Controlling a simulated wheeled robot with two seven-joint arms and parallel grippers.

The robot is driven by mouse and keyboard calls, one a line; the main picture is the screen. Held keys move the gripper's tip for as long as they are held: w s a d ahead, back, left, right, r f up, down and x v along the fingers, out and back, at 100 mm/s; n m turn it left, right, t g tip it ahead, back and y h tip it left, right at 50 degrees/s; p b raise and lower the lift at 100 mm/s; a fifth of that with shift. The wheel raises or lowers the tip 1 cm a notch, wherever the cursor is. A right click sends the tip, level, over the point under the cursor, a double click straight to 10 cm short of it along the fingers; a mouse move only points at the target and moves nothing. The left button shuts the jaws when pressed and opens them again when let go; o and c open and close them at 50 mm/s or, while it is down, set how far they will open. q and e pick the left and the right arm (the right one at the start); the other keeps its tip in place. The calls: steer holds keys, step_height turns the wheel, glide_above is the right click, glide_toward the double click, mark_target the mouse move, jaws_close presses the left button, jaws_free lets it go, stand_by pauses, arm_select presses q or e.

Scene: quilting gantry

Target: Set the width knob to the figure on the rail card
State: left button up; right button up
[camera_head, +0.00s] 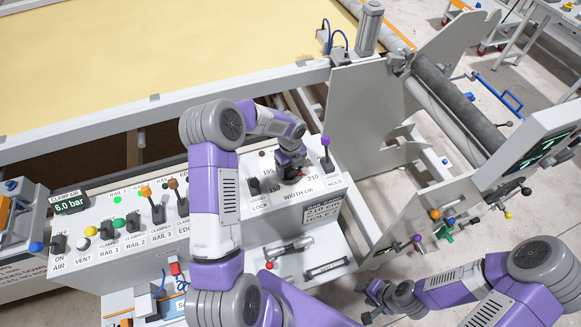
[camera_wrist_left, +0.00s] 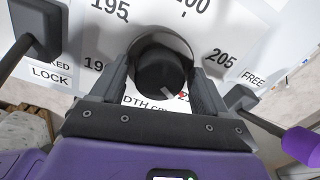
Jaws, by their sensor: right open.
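The dark round width knob (camera_head: 290,172) stands on the sloped console panel, inside a scale in cm. My left gripper (camera_head: 287,158) is on it from above. My right gripper (camera_head: 371,301) is open and empty at the bottom, over the floor.
A lock lever (camera_head: 254,186) stands left of the knob, and a purple-topped hold lever (camera_head: 326,150) right of it, both close to my left gripper. Several clamp levers line the panel's left, beside the air display (camera_head: 72,203). A handle (camera_head: 325,268) sits below the card.

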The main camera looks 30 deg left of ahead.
mark_target(291, 167)
arm_select(q)
step_height(291, 167, up, 8)
steer(key=shift+f, duration=0.2)
stand_by(0.5)
stand_by(0.3)
